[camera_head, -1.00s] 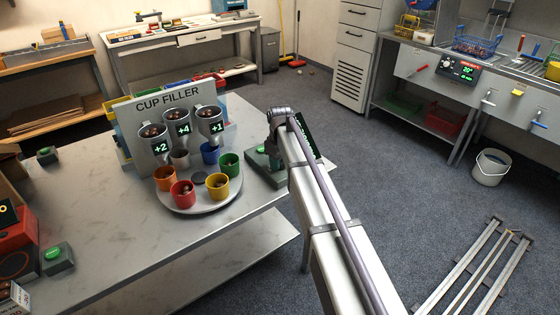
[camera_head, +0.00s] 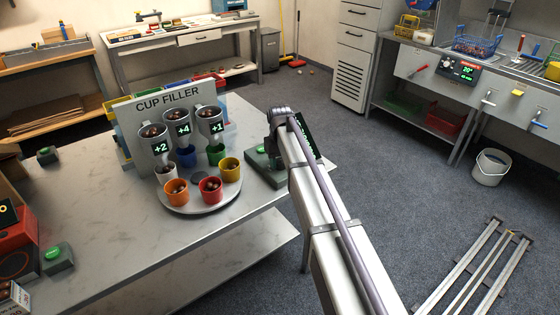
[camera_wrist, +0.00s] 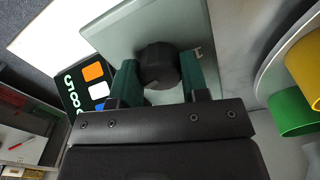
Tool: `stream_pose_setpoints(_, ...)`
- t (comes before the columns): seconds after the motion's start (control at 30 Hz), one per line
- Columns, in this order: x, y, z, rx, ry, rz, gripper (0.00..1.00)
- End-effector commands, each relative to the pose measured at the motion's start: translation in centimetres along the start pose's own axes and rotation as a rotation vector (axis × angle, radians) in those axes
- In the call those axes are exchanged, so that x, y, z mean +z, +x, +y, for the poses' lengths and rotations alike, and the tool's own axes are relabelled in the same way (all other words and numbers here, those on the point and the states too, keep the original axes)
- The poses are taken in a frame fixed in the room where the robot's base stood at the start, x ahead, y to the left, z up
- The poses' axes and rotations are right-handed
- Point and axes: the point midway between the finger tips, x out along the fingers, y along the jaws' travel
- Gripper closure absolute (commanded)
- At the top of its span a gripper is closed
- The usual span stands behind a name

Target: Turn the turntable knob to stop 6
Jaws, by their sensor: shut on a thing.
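My gripper (camera_wrist: 160,82) is shut on the dark round turntable knob (camera_wrist: 158,64) in the wrist view, one green-sided finger on each side of it. The knob sits on a grey-green box (camera_head: 262,176) at the right edge of the table, mostly hidden by my arm in the head view. The round turntable (camera_head: 203,206) carries several cups: orange (camera_head: 176,197), red (camera_head: 210,194), yellow (camera_head: 231,174), green (camera_head: 216,158), blue (camera_head: 187,160) and a white one (camera_head: 166,174). Chestnuts show in some cups. The stop number is not readable.
The cup filler (camera_head: 168,101) stands behind the turntable with hoppers marked +2, +4 and +1. A dark display panel with coloured squares (camera_wrist: 95,80) is beside the knob box. Green-button boxes (camera_head: 58,259) stand at the table's left. The table's front is clear.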

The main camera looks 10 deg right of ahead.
Motion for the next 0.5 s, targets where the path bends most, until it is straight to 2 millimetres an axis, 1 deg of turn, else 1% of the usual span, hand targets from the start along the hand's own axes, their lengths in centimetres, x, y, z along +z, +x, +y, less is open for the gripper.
stream_pose_setpoints(0.17, -0.01, 0.00, 0.00, 0.000, -0.001, 0.000, 0.82)
stream_pose_setpoints(0.2, -0.01, 0.00, 0.00, 0.000, -0.001, 0.000, 0.55)
stream_pose_setpoints(0.43, -0.01, 0.00, 0.00, 0.000, -0.001, 0.000, 0.33)
stream_pose_setpoints(0.5, -0.01, 0.00, 0.00, 0.000, -0.001, 0.000, 0.33)
